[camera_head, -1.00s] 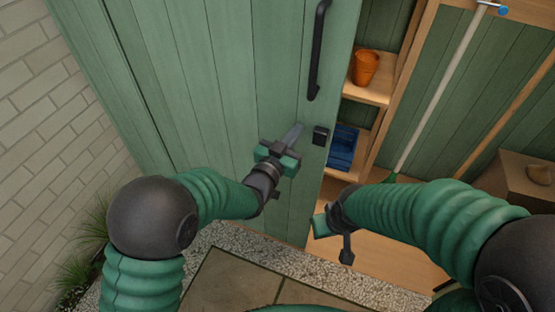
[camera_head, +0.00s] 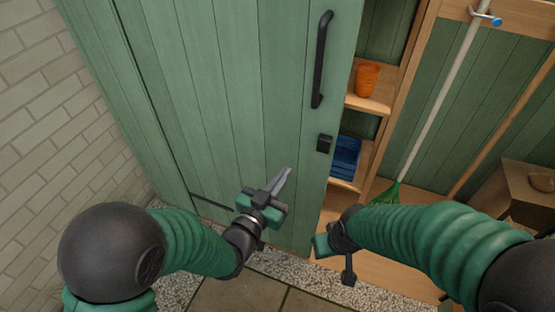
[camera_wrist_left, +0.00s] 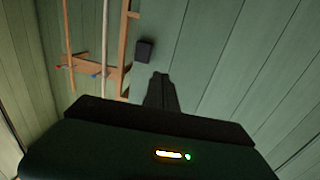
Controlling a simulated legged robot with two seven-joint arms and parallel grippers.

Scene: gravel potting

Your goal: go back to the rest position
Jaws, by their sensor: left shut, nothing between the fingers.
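My left gripper (camera_head: 284,180) is shut and empty in front of the green plank door (camera_head: 232,110), below and left of the black latch block (camera_head: 324,144). In the left wrist view its closed fingers (camera_wrist_left: 160,88) point toward the green planks, and the black block (camera_wrist_left: 144,50) shows just above them. My right gripper (camera_head: 335,255) is low, near the door's bottom right edge; its fingers are seen at an angle and I cannot tell whether they are open. A black bar handle (camera_head: 320,60) is on the upper door, with no gripper on it.
Right of the door edge are shelves with an orange pot (camera_head: 367,79) and a blue crate (camera_head: 345,158). A pale-handled broom (camera_head: 440,105) leans further right. A brick wall (camera_head: 60,130) stands at left. Gravel and paving lie below.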

